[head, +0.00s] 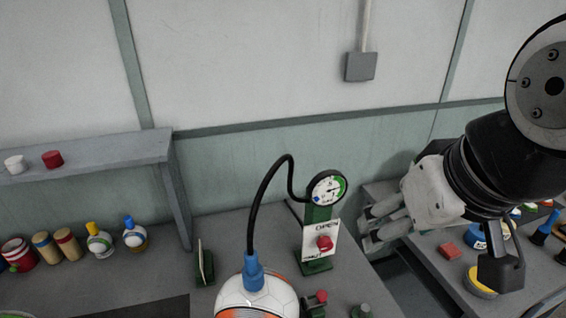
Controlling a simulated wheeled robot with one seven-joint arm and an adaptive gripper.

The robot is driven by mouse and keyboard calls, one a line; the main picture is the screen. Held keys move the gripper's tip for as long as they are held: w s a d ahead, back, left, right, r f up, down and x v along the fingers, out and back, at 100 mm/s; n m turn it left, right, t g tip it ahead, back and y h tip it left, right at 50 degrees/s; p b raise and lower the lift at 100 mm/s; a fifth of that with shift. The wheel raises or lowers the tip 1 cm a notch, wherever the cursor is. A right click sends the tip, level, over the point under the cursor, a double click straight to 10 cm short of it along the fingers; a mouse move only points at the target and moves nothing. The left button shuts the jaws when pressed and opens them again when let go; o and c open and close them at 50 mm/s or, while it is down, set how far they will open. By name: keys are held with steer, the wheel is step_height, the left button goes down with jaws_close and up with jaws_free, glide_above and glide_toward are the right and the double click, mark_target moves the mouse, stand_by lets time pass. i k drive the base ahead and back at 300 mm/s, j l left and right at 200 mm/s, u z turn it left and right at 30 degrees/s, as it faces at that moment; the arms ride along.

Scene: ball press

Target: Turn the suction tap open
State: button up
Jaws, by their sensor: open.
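The suction tap shows as a red knob (324,243) on a white plate marked "OPEN" (325,228), fixed to a green stand (318,214). A round dial gauge (327,188) tops the stand. A black hose (262,192) runs from the gauge down to a blue fitting (253,272) on a white and orange ball (262,300), which the lower edge cuts off. My gripper (370,228) is open and empty, to the right of the tap and apart from it. Its fingers point left towards the stand.
A side bench at right holds a red block (449,251) and a yellow-rimmed tin (480,284). A small red knob (321,296) and a grey peg (364,308) stand in front of the tap. A shelf (100,152) and several bottles and tins are at left. The wall is behind.

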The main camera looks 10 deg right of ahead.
mark_target(324, 244)
steer(key=k+j+u, duration=0.25)
steer(key=k+j, duration=0.7)
steer(key=k, duration=0.05)
